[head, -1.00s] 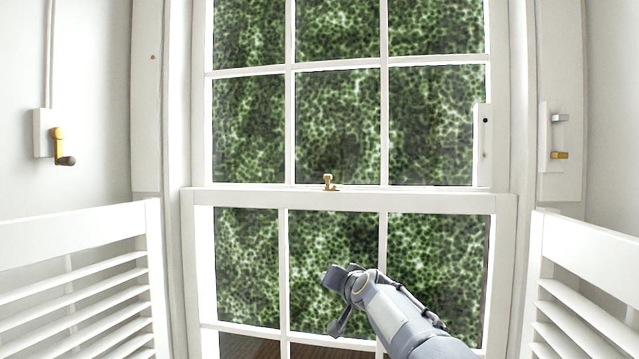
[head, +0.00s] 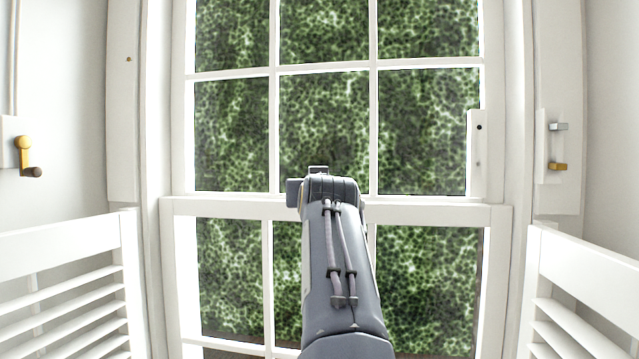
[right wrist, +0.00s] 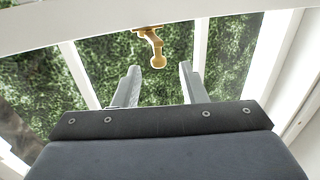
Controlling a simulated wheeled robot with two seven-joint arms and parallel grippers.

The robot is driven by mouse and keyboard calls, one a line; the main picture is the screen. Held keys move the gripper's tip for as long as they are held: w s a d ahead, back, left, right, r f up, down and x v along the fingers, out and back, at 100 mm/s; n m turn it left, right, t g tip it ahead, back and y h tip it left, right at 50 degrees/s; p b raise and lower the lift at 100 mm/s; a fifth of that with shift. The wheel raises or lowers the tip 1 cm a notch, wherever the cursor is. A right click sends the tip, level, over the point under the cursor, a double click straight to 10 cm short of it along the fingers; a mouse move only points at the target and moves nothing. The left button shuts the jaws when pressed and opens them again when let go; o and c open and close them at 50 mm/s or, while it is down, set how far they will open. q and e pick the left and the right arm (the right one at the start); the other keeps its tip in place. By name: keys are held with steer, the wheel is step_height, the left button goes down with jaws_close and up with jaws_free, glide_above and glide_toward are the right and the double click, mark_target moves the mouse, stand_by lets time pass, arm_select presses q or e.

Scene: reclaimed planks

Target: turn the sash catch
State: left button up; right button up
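The brass sash catch (right wrist: 155,48) shows in the right wrist view, on the white meeting rail, with its rounded knob end toward my gripper. In the head view the catch is hidden behind my right arm. My right gripper (right wrist: 160,85) is open and empty, its two fingers apart. The knob lies just beyond the fingertips and between their lines, not visibly touched. In the head view the right gripper (head: 318,172) is mostly hidden by its own wrist, at the height of the meeting rail (head: 430,213). My left gripper is in neither view.
White louvred shutters stand at the left (head: 65,285) and right (head: 585,290). A brass crank (head: 25,158) is on the left wall. Small silver and brass levers (head: 557,166) are on the right frame. A white plate (head: 478,150) sits on the upper sash's right side.

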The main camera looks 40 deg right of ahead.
steer(key=p+x, duration=0.3)
steer(key=x, duration=0.2)
steer(key=shift+d+r, duration=0.15)
steer(key=shift+w+d+f+p, duration=0.2)
steer(key=shift+w+d+p, duration=0.15)
steer(key=shift+w, duration=0.25)
jaws_close()
